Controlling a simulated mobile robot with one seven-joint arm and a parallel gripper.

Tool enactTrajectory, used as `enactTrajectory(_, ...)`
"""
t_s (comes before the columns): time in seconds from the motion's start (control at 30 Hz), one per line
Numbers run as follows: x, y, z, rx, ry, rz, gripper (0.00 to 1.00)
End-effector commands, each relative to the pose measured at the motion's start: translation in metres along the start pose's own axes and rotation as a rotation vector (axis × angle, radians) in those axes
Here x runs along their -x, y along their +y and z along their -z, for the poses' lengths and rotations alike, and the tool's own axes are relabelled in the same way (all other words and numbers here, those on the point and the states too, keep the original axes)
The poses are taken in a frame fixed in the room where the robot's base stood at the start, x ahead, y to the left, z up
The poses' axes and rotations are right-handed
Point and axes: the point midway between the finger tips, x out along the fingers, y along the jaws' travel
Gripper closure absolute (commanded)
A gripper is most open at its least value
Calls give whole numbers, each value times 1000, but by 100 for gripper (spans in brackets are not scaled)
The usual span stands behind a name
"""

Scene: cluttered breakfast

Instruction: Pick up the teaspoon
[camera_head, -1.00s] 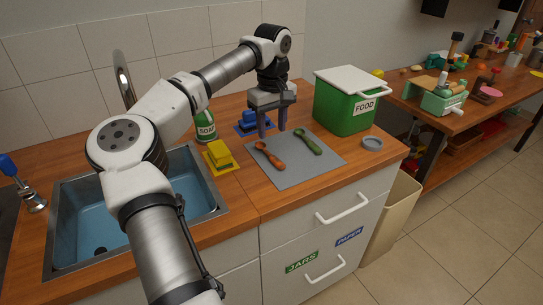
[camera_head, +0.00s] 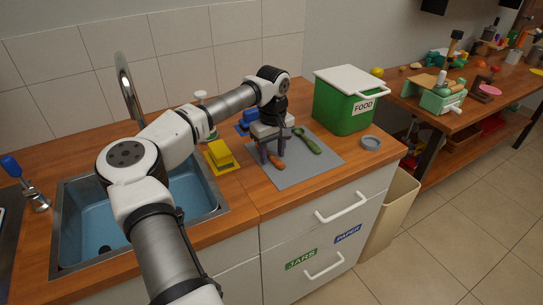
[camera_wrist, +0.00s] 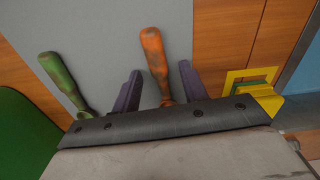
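Two spoon-like utensils lie on a grey mat (camera_head: 310,168): an orange one (camera_head: 278,163) and a green one (camera_head: 308,142) to its right. I cannot tell from their looks which is the teaspoon. My gripper (camera_head: 273,157) is over the orange one and hides much of it in the head view. In the wrist view my gripper (camera_wrist: 160,68) is open, with one dark finger on each side of the orange utensil (camera_wrist: 152,45) and gaps showing. The green utensil (camera_wrist: 62,78) lies outside the fingers.
A green FOOD bin (camera_head: 345,105) with a white lid stands behind the mat at right. A grey round dish (camera_head: 372,143) is at the mat's right.

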Motion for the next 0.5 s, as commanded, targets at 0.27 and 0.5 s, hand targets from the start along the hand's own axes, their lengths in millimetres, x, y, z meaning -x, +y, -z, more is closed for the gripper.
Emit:
enactTrajectory(0.27, 0, 0, 0, 0, 0, 0, 94)
enactTrajectory(0.5, 1, 0, 0, 0, 0, 0, 100)
